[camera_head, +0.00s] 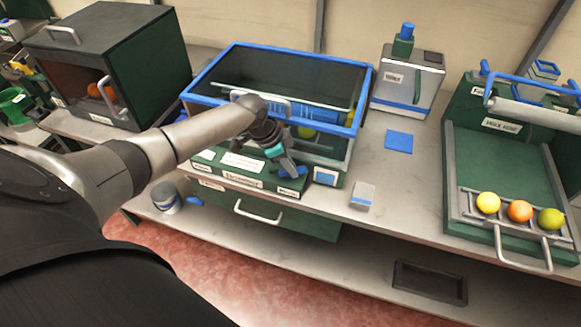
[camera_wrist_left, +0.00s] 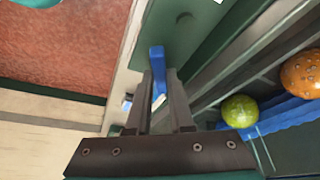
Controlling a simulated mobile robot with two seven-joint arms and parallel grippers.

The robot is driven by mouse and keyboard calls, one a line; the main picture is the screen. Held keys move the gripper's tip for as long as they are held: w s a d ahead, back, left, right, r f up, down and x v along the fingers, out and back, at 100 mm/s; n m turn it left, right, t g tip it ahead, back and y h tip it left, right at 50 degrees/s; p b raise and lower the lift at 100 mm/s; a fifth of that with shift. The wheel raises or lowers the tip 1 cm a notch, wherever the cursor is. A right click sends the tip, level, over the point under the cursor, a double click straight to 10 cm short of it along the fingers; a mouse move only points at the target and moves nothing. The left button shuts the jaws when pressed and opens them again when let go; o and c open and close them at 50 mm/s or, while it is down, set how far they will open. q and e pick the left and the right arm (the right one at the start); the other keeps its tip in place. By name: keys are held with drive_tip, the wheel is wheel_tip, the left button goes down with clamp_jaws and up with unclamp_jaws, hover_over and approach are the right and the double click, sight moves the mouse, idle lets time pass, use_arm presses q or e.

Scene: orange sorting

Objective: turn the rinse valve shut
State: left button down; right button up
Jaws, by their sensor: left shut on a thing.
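The rinse valve appears to be the blue lever (camera_head: 288,191) on the green front of the glass-sided, blue-rimmed washer tank (camera_head: 355,122). Its label is too small to read. My left gripper (camera_head: 290,171) reaches down over the tank's front edge to this lever. In the left wrist view, the blue lever (camera_wrist_left: 157,62) stands between the two fingers of my left gripper (camera_wrist_left: 160,98), which are shut on it. The fingers partly hide its lower part. My right gripper is not in view.
A green-yellow fruit (camera_wrist_left: 240,111) and an orange (camera_wrist_left: 302,74) lie inside the tank. A dark green box (camera_head: 120,45) stands left. A green tray (camera_head: 500,175) with several fruits stands right. A grey-blue block (camera_head: 362,196) sits near the counter's front edge.

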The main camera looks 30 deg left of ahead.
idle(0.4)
use_arm(q)
drive_tip(key=c, duration=0.8)
unclamp_jaws()
drive_tip(key=p+v, duration=0.2)
drive_tip(key=v, duration=1.3)
drive_tip(key=shift+r, duration=0.1)
